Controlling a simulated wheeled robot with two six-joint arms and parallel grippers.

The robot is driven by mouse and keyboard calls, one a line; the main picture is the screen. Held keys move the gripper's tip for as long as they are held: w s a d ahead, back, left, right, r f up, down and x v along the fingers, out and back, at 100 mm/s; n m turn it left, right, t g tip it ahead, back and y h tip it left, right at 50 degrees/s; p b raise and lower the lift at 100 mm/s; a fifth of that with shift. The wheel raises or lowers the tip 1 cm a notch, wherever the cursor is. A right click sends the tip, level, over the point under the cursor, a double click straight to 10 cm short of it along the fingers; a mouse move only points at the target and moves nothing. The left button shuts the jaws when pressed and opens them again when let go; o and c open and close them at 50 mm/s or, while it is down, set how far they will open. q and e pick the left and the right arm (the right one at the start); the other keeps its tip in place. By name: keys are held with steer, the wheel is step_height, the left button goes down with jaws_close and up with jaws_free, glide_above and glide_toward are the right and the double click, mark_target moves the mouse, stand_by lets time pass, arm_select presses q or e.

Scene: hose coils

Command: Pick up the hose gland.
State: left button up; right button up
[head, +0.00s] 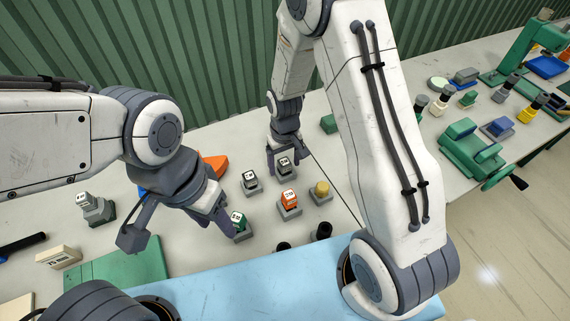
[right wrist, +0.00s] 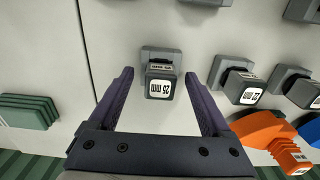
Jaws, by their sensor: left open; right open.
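Several small labelled fittings stand in grey holders on the table; I cannot tell by name which is the hose gland. My right gripper (head: 284,172) is open above a grey fitting (head: 284,162) with a white label. In the right wrist view this fitting (right wrist: 160,86) reads "25 mm" upside down and sits between the open fingers, apart from both. Its holder (right wrist: 160,53) has a small, unreadable label. My left gripper (head: 218,214) is open close to a green fitting (head: 239,222); I cannot tell whether they touch.
Another grey fitting (head: 250,178), an orange one (head: 289,197) and a yellow one (head: 321,188) stand nearby. An orange object (head: 214,165) lies behind my left gripper. A green block (head: 328,123) stands right of my right gripper. A green mat (head: 120,262) lies front left.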

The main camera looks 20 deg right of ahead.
jaws_close()
steer(key=shift+r, duration=0.15)
